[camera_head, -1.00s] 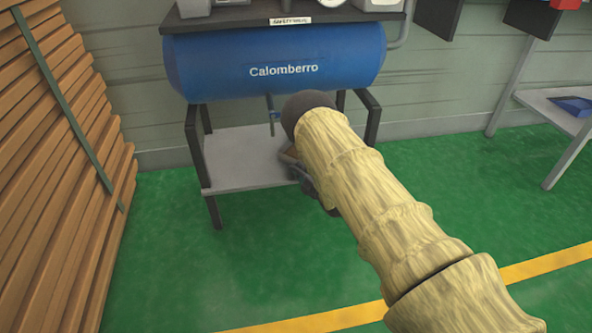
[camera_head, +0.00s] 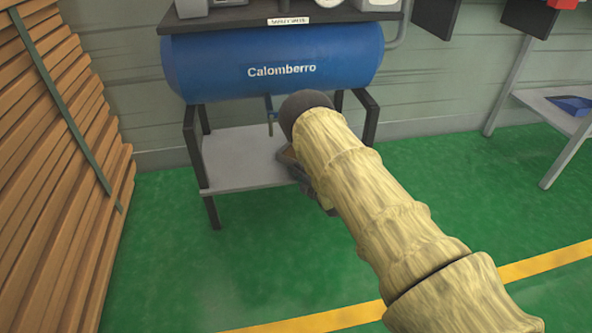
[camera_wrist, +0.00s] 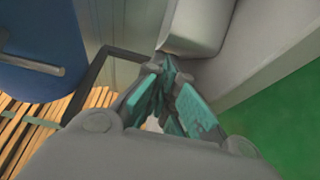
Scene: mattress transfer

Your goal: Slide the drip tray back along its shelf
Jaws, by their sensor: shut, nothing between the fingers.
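The drip tray (camera_wrist: 197,22) appears to be the light grey, round-cornered block at the top of the wrist view. It sits on the pale grey shelf (camera_wrist: 262,55), which also shows under the blue tank in the head view (camera_head: 235,160). My gripper (camera_wrist: 163,76) has teal finger pads, is shut and empty, and points at the tray's near end. The tips look very close to it; I cannot tell whether they touch. In the head view my arm covers the right part of the shelf, and the tray is hidden there.
The blue tank (camera_head: 215,70) hangs above the shelf, with a small valve pipe (camera_head: 270,115) below it. Dark legs (camera_head: 196,150) frame the shelf. Stacked planks (camera_head: 60,170) stand at the left. Green floor (camera_head: 240,265) is open in front.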

